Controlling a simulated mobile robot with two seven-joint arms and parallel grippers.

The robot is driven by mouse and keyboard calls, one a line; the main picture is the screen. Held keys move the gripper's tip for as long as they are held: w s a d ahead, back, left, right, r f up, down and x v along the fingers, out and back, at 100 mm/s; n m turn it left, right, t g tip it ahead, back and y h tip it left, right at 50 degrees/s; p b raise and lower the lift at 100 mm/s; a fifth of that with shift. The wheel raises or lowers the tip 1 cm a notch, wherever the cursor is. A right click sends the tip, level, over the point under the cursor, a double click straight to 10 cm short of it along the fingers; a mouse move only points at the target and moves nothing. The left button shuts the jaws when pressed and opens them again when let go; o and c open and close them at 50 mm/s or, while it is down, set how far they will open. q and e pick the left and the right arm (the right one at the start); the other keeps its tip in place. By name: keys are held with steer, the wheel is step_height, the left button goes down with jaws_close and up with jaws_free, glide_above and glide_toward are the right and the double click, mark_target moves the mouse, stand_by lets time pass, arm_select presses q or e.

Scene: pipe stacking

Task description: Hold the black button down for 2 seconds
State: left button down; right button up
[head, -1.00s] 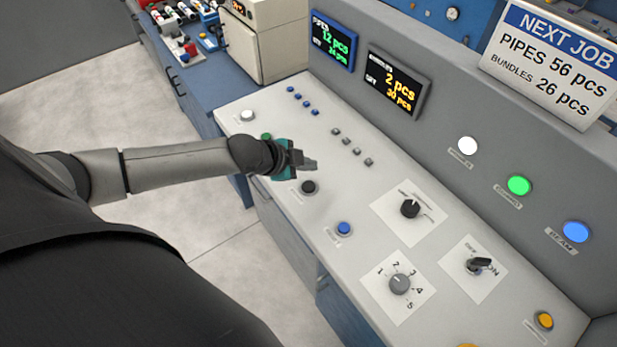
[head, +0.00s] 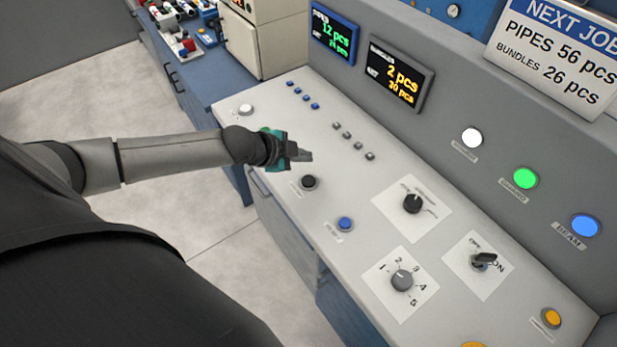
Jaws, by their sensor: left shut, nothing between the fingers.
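The black button (head: 309,182) sits on the light grey control panel (head: 330,250), near its front edge. My left gripper (head: 305,155) is shut and empty. In the head view it shows just above and slightly left of the black button, apart from it. Its exact height over the panel is hard to tell. The black button is in full view. My right gripper is not in view.
A blue button (head: 345,224), a black knob (head: 413,203), a grey numbered knob (head: 402,280) and a black switch (head: 484,260) lie to the right. A white button (head: 246,109) is at the left. Small grey buttons (head: 353,141) stand behind the gripper.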

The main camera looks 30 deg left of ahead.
arm_select(q)
steer(key=b, duration=0.4)
glide_above(304, 182)
step_height(304, 182, down, 5)
steer(key=shift+f, duration=0.1)
steer(key=shift+f+b, duration=0.35)
steer(key=shift+f, duration=0.15)
steer(key=shift+f, duration=0.1)
stand_by(1.3)
steer(key=shift+f, duration=0.35)
steer(key=shift+f+b, duration=0.35)
steer(key=shift+f, duration=0.05)
stand_by(2.9)
steer(key=shift+r+p, duration=0.85)
steer(key=shift+p, duration=0.05)
